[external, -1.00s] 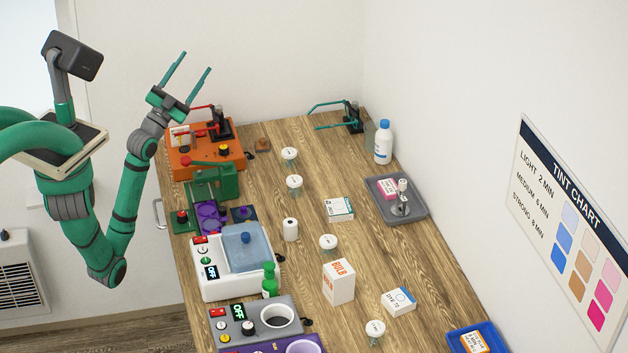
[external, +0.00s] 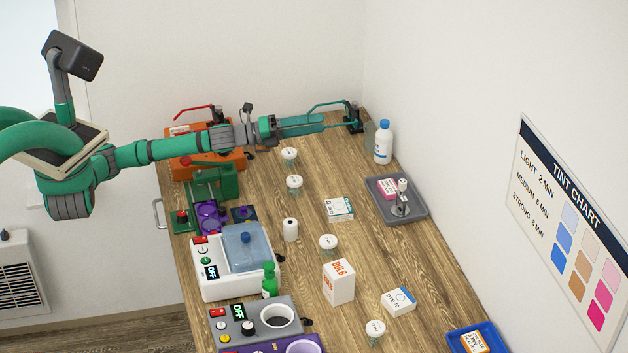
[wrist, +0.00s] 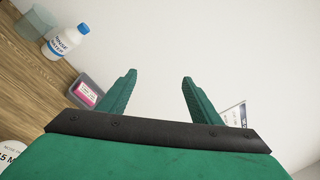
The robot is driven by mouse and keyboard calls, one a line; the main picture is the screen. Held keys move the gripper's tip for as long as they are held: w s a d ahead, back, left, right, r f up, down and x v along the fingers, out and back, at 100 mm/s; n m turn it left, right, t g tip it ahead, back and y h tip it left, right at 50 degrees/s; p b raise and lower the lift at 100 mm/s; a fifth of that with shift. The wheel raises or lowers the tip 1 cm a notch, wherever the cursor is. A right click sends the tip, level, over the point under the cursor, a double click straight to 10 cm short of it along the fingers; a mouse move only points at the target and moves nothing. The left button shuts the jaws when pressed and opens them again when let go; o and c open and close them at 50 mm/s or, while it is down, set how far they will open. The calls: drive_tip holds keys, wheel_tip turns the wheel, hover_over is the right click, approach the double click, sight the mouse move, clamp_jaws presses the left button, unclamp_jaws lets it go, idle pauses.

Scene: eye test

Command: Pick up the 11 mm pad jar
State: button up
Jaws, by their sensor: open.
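Several clear jars with white lids stand on the wooden table: two at the back (external: 290,154) (external: 294,182), one in the middle (external: 328,242) and one at the front (external: 375,328). Their lid print is too small in the external view to tell which is the 11 mm pad jar. My gripper (external: 324,123) is open and empty, stretched level over the back of the table, apart from the jars. In the wrist view, my gripper (wrist: 160,76) points at the bare wall. A cut-off white lid (wrist: 12,155) at lower left there shows part of "5 M".
A white bottle with a blue cap (external: 384,145) and a clear beaker stand at the back right, beside a grey tray (external: 418,213). Machines line the left edge; boxes stand among the jars.

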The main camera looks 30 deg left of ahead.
wheel_tip(320, 180, down, 6)
drive_tip(key=w+m+g+y, duration=0.1)
drive_tip(key=w+m+y, duration=0.1)
drive_tip(key=w+m, duration=0.1)
drive_tip(key=m+y, duration=0.4)
drive_tip(key=m, duration=0.2)
hover_over(301, 165)
drive_tip(key=s+a, duration=0.2)
drive_tip(key=shift+g, duration=0.4)
wheel_tip(301, 165, down, 11)
drive_tip(key=shift+w+r, duration=0.15)
drive_tip(key=shift+r, duration=0.05)
drive_tip(key=shift+f, duration=1.85)
wheel_tip(301, 165, down, 3)
drive_tip(key=shift+f, duration=0.2)
drive_tip(key=shift+x, duration=1.15)
drive_tip(key=shift+w+d, duration=0.15)
drive_tip(key=shift+d, duration=0.15)
